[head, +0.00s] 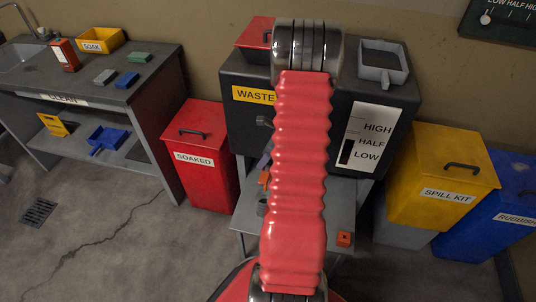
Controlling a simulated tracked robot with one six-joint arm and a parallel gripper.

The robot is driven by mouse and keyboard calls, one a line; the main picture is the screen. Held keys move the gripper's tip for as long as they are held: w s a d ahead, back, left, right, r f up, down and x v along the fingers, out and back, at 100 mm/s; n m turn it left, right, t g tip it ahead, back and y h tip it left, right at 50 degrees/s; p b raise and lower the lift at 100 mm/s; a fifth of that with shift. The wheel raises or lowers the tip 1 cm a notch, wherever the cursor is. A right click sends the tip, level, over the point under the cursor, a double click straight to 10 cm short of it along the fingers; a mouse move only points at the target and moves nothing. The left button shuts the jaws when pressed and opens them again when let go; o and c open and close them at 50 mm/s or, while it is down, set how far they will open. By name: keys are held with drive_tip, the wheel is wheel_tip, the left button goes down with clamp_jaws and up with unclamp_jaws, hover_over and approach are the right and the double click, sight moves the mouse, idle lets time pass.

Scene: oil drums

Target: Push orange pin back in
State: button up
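My red-sleeved arm rises through the middle of the head view and covers much of the dark waste tank (240,124). My gripper cannot be made out; no fingertips show. A small orange piece (263,179) shows just left of my arm, below the tank's front, partly hidden by the arm. A small orange block (344,239) sits on the grey stand below the tank, right of my arm. I cannot tell which of these, if either, is the pin, or how far in it is.
A red soaked bin (204,150) stands left of the tank. A yellow spill kit box (440,175) and a blue rubbish bin (505,215) stand right. A workbench (150,88) with several small items is at the left. Floor at lower left is open, with a drain grate (39,212).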

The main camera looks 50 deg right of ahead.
drive_tip(key=shift+f, duration=0.1)
drive_tip(key=shift+c, duration=0.2)
clamp_jaws()
idle(0.6)
